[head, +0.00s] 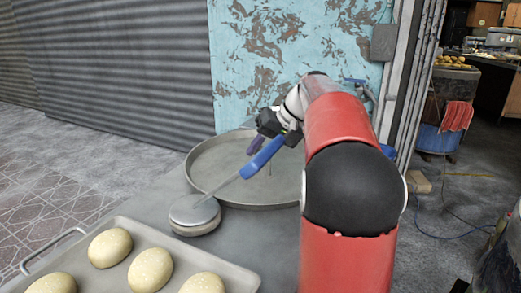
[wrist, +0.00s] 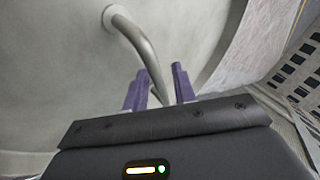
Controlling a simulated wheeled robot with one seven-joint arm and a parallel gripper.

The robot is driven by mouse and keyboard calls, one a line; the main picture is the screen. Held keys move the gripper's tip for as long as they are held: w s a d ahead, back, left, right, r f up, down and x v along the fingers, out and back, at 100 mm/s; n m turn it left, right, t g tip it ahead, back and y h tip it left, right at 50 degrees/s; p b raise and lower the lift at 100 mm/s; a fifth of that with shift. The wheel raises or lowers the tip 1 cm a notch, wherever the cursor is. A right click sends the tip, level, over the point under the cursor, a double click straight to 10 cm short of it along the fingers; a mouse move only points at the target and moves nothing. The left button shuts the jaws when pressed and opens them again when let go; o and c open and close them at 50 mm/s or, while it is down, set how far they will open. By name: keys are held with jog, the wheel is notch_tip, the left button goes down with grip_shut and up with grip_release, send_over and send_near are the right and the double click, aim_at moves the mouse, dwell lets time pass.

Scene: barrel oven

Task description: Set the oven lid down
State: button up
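The oven lid (head: 203,177) is a wide, round, grey metal disc with a raised rim, over the grey table beneath my arm. Whether it touches the table cannot be told. In the wrist view the lid (wrist: 60,65) fills the upper left, with its curved metal handle (wrist: 136,40) rising from it. My gripper (head: 255,146) is over the lid. In the wrist view the purple fingers of my gripper (wrist: 158,88) stand close on both sides of the handle and look shut on it. In the head view the handle is mostly hidden.
A round flat tool with a blue handle (head: 262,158) lies before the lid, its handle crossing the lid in view. A tray (head: 220,264) of dough balls is at the front left. A blue barrel (head: 436,139) with a red cloth stands at the right. Bare table shows between.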

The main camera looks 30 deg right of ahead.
jog(key=shift+o, duration=0.2)
jog(key=shift+d+r, duration=0.1)
jog(key=shift+r, duration=0.25)
jog(key=v, duration=1.1)
jog(key=shift+s+r, duration=0.2)
jog(key=shift+s, duration=0.05)
jog(key=shift+d, duration=0.1)
